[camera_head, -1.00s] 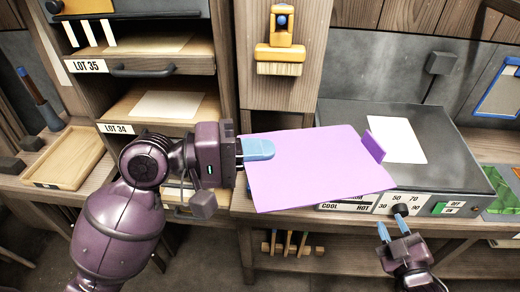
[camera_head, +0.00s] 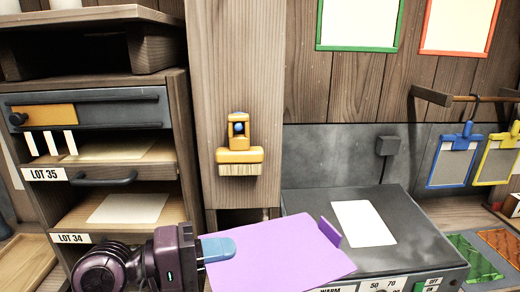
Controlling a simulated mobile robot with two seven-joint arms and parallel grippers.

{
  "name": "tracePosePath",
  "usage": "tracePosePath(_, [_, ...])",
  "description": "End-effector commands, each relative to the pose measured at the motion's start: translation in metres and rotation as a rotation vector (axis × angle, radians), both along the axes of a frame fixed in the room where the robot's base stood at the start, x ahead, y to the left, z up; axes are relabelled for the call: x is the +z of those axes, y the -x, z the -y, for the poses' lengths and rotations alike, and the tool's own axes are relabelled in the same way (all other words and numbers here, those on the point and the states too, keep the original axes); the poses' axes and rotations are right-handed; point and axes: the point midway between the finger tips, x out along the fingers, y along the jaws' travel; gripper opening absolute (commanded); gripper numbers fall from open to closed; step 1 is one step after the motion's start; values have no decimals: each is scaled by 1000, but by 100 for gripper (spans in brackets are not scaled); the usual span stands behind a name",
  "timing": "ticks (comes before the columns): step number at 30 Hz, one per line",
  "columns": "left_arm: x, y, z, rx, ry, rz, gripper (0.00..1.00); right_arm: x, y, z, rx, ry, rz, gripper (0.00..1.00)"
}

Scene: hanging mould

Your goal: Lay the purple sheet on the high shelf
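The purple sheet (camera_head: 280,258) is flat, with a small upright tab at its right edge. My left gripper (camera_head: 219,248) is shut on the sheet's left edge, its blue finger lying over the top face. The sheet is held in the air at the bottom of the view, in front of the hotplate-like box. At the upper left, a high dark wooden shelf (camera_head: 92,17) stands above the cabinet, with pale round objects on it. My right gripper is out of view.
The grey heater box (camera_head: 410,240) carries a white sheet (camera_head: 363,223). Clipboards hang at the right.

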Motion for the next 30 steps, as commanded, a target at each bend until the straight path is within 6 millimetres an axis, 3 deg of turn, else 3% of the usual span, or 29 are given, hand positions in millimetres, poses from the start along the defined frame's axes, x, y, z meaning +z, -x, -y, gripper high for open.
tracePosePath(7, [-54, -51, -65, 148, -7, -11, 0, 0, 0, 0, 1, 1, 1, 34])
tracePosePath(12, [-92, -66, -112, 238, -3, -10, 0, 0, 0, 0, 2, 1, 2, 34])
tracePosePath(15, [-108, -67, -131, 264, -2, -7, 0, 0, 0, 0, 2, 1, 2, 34])
tracePosePath(20, [-118, -63, -141, 275, -2, -2, 0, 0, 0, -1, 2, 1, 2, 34])
tracePosePath(30, [-119, -62, -141, 275, 0, -2, 0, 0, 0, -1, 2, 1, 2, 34])
